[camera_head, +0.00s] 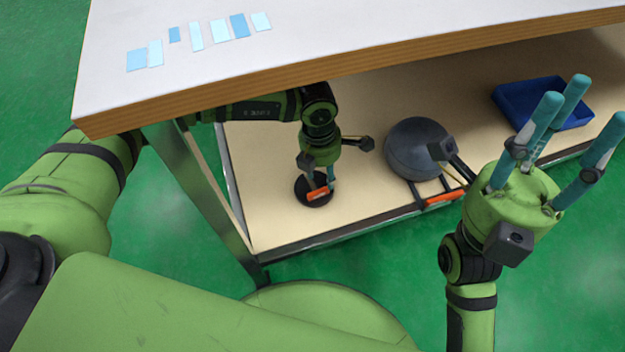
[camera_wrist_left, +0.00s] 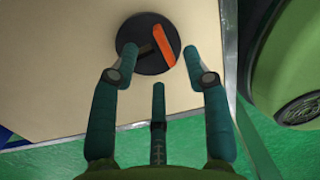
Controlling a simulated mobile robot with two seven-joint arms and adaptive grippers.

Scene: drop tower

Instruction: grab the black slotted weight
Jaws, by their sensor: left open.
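The black slotted weight (camera_head: 301,191) is a flat dark disc lying on the lower shelf under the table top. In the left wrist view the weight (camera_wrist_left: 134,31) shows a short slot near its middle and an orange bar on its upper face. My left gripper (camera_head: 322,182) reaches in under the table top and points down over the disc. In the left wrist view my left gripper (camera_wrist_left: 160,65) is open, its fingers spread and nothing between them; the fingertips are near the disc's near edge, contact unclear. My right gripper (camera_head: 548,140) is open and empty, fingers up, in front of the shelf.
A dark grey rounded object (camera_head: 415,145) with an orange-gripped handle sits on the shelf right of the weight. A blue tray (camera_head: 510,103) stands farther right. The table top (camera_head: 330,35) overhangs the shelf, with several pale blue cards on it. A metal leg stands at left.

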